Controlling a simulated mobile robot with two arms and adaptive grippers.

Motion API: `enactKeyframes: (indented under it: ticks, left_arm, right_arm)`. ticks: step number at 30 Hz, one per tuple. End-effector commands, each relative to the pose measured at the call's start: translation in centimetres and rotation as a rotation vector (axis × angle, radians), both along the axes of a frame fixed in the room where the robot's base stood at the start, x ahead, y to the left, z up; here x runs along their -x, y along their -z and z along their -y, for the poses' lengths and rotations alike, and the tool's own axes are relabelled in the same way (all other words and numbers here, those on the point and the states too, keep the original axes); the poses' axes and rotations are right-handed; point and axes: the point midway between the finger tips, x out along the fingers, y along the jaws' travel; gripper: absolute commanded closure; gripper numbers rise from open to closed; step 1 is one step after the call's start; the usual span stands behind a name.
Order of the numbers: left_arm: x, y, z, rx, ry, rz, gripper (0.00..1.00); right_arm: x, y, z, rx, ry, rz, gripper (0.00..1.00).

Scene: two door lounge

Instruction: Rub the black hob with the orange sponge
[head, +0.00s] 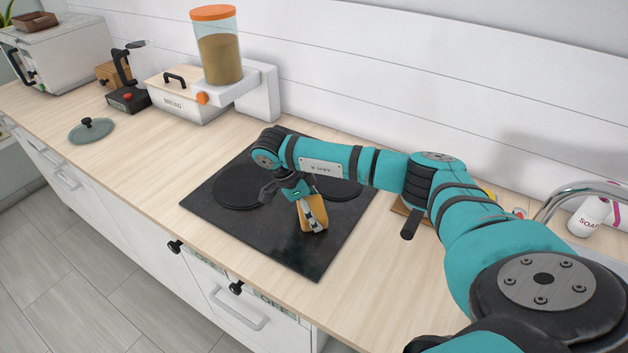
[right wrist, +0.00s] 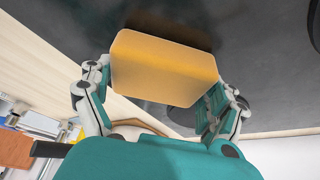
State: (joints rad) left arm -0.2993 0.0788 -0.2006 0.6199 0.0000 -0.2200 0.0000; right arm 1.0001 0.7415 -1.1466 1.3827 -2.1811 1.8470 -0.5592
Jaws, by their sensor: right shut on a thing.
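The black hob (head: 270,238) is a flat square plate set in the wooden counter, with round dark cooking zones. My right gripper (head: 312,221) is over its front right part, pointing down, shut on the orange sponge (head: 319,208). In the right wrist view the sponge (right wrist: 165,68) sits between the two fingers, with the dark hob surface (right wrist: 265,50) behind it and a shadow beside it. The sponge is at or just above the hob; I cannot tell whether they touch. My left gripper is not in view.
A glass lid (head: 91,130) lies further left. A tap (head: 575,192) and soap bottle (head: 588,217) are at the right. Knobs (head: 236,287) line the front.

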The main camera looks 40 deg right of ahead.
Motion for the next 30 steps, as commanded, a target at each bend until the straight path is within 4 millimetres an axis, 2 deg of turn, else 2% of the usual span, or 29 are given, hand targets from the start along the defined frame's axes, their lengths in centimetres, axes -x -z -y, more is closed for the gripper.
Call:
enactKeyframes:
  ticks: [2, 18, 24, 30]
  left_arm:
    - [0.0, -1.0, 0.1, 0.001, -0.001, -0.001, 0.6]
    - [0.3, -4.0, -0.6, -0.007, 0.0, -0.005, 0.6]
    - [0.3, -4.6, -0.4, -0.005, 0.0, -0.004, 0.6]
    - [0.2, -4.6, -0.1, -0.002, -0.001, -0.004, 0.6]
  right_arm:
    - [-0.1, -2.2, 0.2, 0.001, 0.002, 0.005, 0.41]
    - [0.0, -6.9, 0.7, 0.001, 0.015, 0.002, 0.41]
    - [0.0, -8.0, 0.8, 0.0, 0.018, 0.0, 0.41]
    - [0.0, -8.0, 0.8, 0.0, 0.019, 0.0, 0.41]
